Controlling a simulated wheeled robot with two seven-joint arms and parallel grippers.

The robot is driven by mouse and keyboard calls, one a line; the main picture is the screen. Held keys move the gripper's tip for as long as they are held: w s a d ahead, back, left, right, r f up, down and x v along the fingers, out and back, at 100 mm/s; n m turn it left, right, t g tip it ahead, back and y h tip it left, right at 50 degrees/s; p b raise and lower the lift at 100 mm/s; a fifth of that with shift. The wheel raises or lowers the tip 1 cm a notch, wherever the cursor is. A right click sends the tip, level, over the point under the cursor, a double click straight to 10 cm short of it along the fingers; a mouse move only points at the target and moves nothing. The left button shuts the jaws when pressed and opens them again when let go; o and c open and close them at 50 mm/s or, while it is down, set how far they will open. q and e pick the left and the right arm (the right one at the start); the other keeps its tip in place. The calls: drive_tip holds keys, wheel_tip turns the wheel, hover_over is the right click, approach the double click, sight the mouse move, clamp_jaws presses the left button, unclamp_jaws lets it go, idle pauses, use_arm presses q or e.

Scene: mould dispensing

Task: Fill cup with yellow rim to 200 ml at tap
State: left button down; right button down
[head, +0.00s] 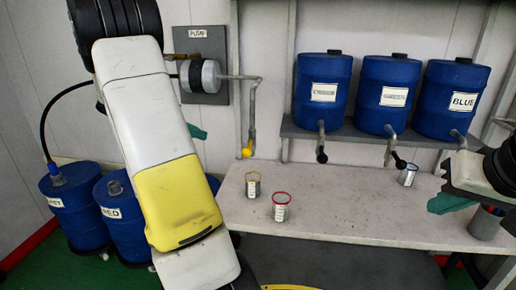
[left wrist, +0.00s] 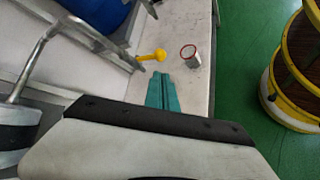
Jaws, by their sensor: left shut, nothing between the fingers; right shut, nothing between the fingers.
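The cup with the yellow rim (head: 253,190) stands upright on the pale bench, below and slightly right of the yellow-ended tap (head: 247,152). I cannot make out its contents. The yellow tap end (left wrist: 157,55) also shows in the left wrist view, where I cannot make out the yellow-rimmed cup. My left gripper (head: 199,133) is mostly hidden behind my arm, left of the tap; its teal fingers (left wrist: 162,92) are shut and empty in the left wrist view. My right gripper (head: 450,203) is shut and empty above the bench's right side.
A red-rimmed cup (head: 281,210) stands just right of the yellow-rimmed one. A blue-rimmed cup (head: 407,176) stands further right, below the shelf (head: 290,130) of blue barrels with taps. A dark container (head: 486,223) is at the right. The bench's middle is clear.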

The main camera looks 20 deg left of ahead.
use_arm(q)
drive_tip(key=shift+d, duration=0.1)
approach(249, 148)
drive_tip(key=d+f, duration=0.3)
drive_tip(key=shift+w+f, duration=0.25)
drive_tip(key=shift+w, duration=0.15)
drive_tip(key=shift+f, duration=0.1)
